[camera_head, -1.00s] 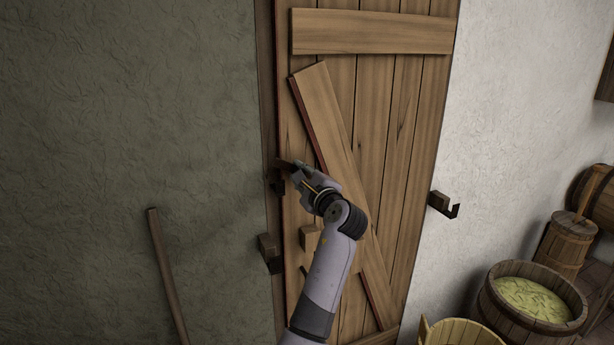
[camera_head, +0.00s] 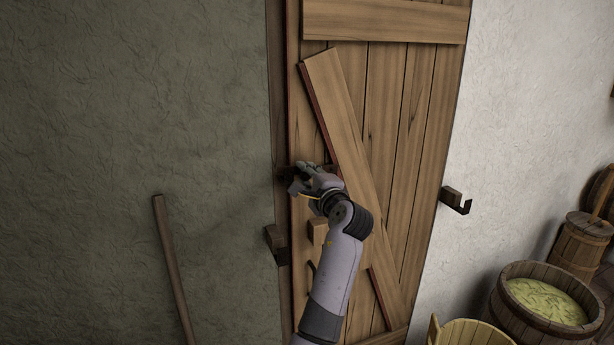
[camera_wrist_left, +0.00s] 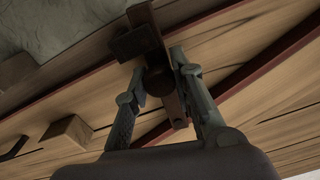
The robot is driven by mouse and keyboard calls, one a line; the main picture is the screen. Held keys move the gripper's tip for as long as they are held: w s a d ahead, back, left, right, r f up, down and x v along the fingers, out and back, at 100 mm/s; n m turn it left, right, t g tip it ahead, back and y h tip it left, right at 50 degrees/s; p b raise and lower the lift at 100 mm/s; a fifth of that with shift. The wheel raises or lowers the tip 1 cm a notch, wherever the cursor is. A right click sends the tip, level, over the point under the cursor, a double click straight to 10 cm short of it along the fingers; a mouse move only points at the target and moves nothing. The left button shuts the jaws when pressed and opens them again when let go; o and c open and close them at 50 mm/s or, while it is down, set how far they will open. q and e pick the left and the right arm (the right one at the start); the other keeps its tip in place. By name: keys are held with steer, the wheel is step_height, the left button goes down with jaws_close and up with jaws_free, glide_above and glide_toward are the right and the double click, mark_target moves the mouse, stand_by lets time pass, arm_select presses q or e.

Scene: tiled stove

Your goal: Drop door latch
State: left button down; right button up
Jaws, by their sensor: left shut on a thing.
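The wooden plank door (camera_head: 385,120) stands shut in its frame in the head view. Its dark latch bar (camera_head: 284,173) shows at the door's left edge, beside the frame. My left gripper (camera_head: 303,178) is at the latch and covers much of it. In the left wrist view, the gripper (camera_wrist_left: 159,72) has its fingers on both sides of the dark latch (camera_wrist_left: 172,98), shut on it. The latch's far end meets a dark catch (camera_wrist_left: 135,42) at the door edge; I cannot tell whether it is fully seated. My right gripper is not in view.
A wooden block (camera_head: 316,232) juts from the door below my gripper. Brackets stick out on the left (camera_head: 277,240) and right (camera_head: 455,200) of the door. A pole (camera_head: 172,265) leans at the left wall. Wooden tubs (camera_head: 505,310) stand at lower right.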

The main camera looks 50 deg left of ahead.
arm_select(q)
steer(key=shift+f, duration=0.15)
steer(key=c, duration=1.3)
jaws_free()
steer(key=shift+c, duration=0.2)
steer(key=v, duration=1.2)
steer(key=shift+c, duration=0.5)
